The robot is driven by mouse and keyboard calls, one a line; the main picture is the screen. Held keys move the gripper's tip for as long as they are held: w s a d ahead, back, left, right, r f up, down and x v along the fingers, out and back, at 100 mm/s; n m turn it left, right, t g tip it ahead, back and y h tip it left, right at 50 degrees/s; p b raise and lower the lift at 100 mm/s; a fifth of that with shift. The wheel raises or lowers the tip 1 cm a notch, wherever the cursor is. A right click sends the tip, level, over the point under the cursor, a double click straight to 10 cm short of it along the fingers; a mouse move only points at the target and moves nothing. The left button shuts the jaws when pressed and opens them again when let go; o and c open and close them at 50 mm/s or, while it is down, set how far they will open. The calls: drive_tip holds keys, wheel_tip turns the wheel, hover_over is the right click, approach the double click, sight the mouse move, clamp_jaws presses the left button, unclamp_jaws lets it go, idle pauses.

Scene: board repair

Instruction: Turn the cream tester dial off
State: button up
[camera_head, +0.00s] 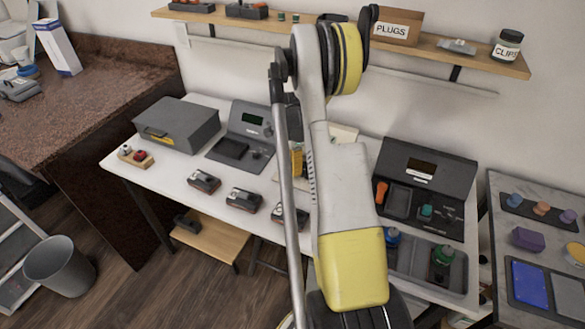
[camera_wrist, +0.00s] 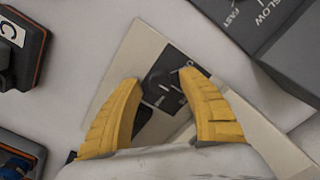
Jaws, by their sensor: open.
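The cream tester (camera_wrist: 127,58) lies under my gripper in the wrist view, set at an angle on the white table. It carries a black panel with a dark round dial (camera_wrist: 163,86). My gripper (camera_wrist: 158,77) is open, with one yellow finger on each side of the dial. I cannot tell whether either finger touches it. The dial's exact setting is too small to read. In the head view, my arm hides most of the tester; a cream part (camera_head: 345,132) shows behind it.
A grey device marked FAST and SLOW (camera_wrist: 270,35) stands close at the upper right of the wrist view. Black-and-orange modules (camera_wrist: 15,45) lie on the left. In the head view, a dark console (camera_head: 425,160) stands to the right and a grey tester (camera_head: 250,120) to the left.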

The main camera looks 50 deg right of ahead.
clamp_jaws()
drive_tip(key=shift+n, duration=0.4)
drive_tip(key=n, duration=0.5)
drive_tip(key=shift+b, duration=0.4)
drive_tip(key=n, duration=0.6)
idle(0.5)
